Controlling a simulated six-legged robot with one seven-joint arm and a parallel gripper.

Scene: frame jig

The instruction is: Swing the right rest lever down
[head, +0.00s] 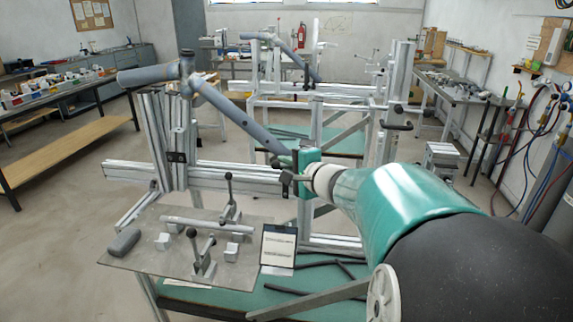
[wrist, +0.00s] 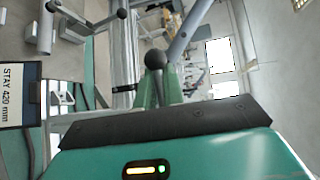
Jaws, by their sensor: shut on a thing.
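The right rest lever shows its dark ball knob (head: 286,177) at the right end of the near jig's aluminium rail in the head view. In the wrist view the knob (wrist: 155,59) stands just beyond my green fingertips, and the rest of the lever is mostly hidden. My gripper (head: 296,168) is at the lever, shut on it beside the knob. Its fingers (wrist: 160,90) are close together in the wrist view. A grey-blue frame tube (head: 235,112) slopes down from upper left to just behind my gripper.
Dark tubes (head: 322,264) lie on the green bench top. A second jig (head: 345,102) stands behind.

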